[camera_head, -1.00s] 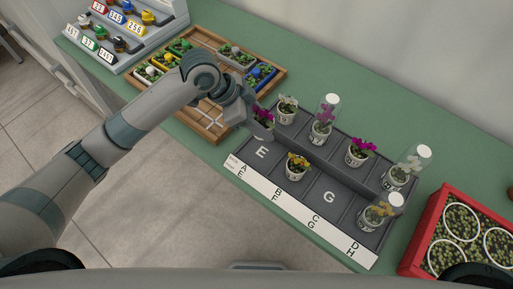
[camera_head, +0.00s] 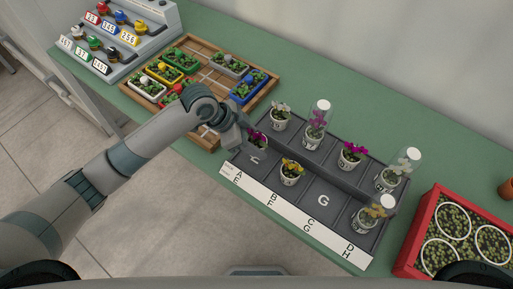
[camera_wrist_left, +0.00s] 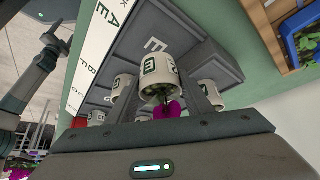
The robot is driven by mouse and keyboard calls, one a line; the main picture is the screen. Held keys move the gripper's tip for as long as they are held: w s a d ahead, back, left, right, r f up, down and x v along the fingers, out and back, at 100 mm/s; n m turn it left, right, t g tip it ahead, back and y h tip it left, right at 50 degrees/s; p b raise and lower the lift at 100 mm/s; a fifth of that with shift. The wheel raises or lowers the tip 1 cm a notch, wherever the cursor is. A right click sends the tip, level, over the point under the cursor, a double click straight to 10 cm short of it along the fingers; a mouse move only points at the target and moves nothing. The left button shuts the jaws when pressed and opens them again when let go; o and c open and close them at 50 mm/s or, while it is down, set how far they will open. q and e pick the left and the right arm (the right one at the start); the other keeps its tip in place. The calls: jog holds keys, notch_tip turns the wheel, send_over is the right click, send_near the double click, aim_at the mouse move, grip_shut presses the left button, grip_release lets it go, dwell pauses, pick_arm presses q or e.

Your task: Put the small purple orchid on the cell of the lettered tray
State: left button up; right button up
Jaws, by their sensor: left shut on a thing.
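The small purple orchid (camera_head: 257,136) is in my left gripper (camera_head: 246,140), at the front-left cell E of the grey lettered tray (camera_head: 308,238). In the left wrist view its white pot (camera_wrist_left: 158,68) with a dark green letter sits between the two fingers, its magenta flower (camera_wrist_left: 170,109) near the palm. The pot partly hides the cell's letter in the head view. I cannot tell whether the pot touches the cell floor. Cell G (camera_head: 323,200) is empty.
A yellow orchid (camera_head: 291,171) stands in the cell beside E. A wooden crate (camera_head: 262,101) lies left, a red crate (camera_head: 425,231) right.

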pick_arm(q)
jog(key=shift+f, duration=0.1)
notch_tip(320, 180, down, 3)
jog(key=shift+r+p, duration=0.2)
jog(key=shift+p, duration=0.3)
jog(key=shift+f, duration=0.45)
pick_arm(e)
jog(key=shift+d+r, duration=0.45)
jog(key=shift+r, duration=0.05)
pick_arm(q)
jog(key=shift+f, duration=0.15)
pick_arm(e)
jog(key=shift+w, duration=0.1)
pick_arm(q)
jog(key=o, duration=1.2)
jog(key=shift+o, duration=0.2)
pick_arm(e)
jog(key=shift+a, duration=0.3)
pick_arm(q)
jog(key=shift+a+r, duration=0.15)
jog(key=shift+r, duration=0.15)
jog(key=b+v, duration=0.2)
jog(key=v, duration=0.9)
jog(key=shift+r+b, duration=0.3)
pick_arm(e)
jog(key=shift+d+f, duration=0.25)
jog(key=shift+f, duration=1)
